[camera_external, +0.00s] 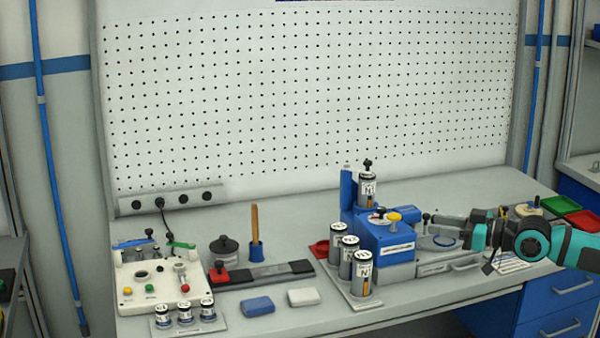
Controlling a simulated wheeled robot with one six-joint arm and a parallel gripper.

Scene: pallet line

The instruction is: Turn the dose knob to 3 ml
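A blue dosing machine (388,238) stands on the bench right of centre, on a grey base. A yellow knob (393,217) and a small dark knob (380,211) sit on its top. I cannot tell which is the dose knob, and no ml scale can be read. A labelled canister (367,190) stands upright on the machine. My gripper (437,222) reaches in from the right, just right of the machine and apart from the yellow knob. Its fingers are small and dark here, and I cannot tell whether they are open or shut.
Several labelled canisters (362,268) stand in front of the machine. A white control box (150,282) with buttons is at the left, small jars (185,314) before it. Blue (257,306) and white (302,297) blocks lie at the front. Red and green trays (560,205) are at the right.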

